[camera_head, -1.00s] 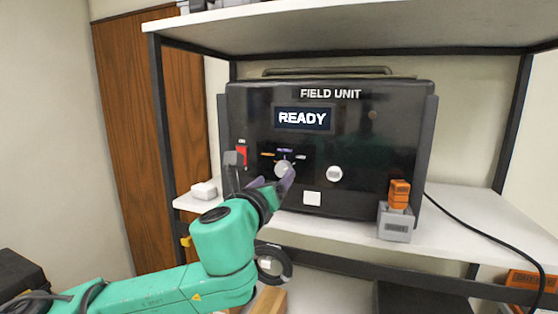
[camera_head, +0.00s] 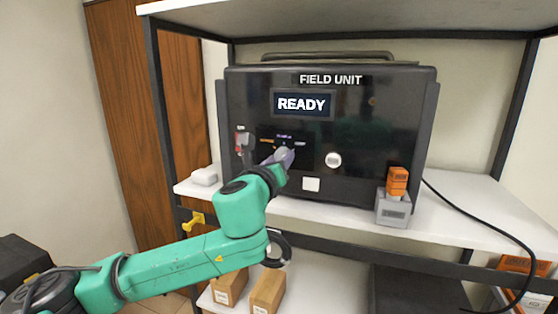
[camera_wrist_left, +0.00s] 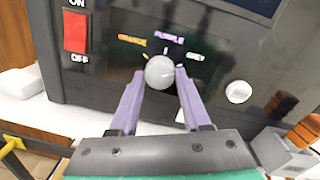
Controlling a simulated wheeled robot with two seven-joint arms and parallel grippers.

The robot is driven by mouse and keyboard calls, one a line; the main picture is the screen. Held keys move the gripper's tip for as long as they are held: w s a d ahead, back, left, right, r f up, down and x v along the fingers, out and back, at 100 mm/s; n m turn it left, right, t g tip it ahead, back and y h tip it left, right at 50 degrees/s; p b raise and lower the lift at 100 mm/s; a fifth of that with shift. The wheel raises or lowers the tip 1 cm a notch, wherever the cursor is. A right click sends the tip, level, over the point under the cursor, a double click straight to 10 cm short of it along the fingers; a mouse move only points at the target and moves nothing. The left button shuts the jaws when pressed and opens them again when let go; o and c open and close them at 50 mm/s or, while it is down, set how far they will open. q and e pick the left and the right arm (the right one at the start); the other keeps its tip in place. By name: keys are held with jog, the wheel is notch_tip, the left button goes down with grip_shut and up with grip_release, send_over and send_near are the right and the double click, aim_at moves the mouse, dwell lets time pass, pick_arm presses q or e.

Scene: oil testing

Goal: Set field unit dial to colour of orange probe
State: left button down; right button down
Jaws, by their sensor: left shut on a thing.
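The black field unit (camera_head: 385,125) stands on the shelf, its screen reading READY. Its round light-grey dial (camera_wrist_left: 159,72) sits below the labels ORANGE, PURPLE and GREY. I cannot clearly tell which label it points to. My left gripper (camera_wrist_left: 158,80) is shut on the dial, one purple finger on each side. In the head view, the left gripper (camera_head: 281,157) partly covers the dial. My right gripper is not in view.
A red ON/OFF switch (camera_wrist_left: 75,32) is left of the dial. A white round knob (camera_head: 333,160) and a white square button (camera_head: 311,184) are to its right. A small white box (camera_head: 205,176) lies at the shelf's left. A black cable (camera_head: 490,217) runs off right.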

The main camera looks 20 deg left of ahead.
pick_arm(q)
jog(key=shift+n, duration=0.4)
jog(key=n, duration=1)
jog(key=shift+r+n+g+p, duration=0.1)
jog(key=shift+n+g+p, duration=0.2)
jog(key=n, duration=0.6)
jog(key=shift+a+h, duration=0.1)
jog(key=shift+h, duration=0.3)
jog(key=n, duration=0.5)
jog(key=shift+n, duration=0.4)
jog(key=shift+c, duration=1.8)
grip_release()
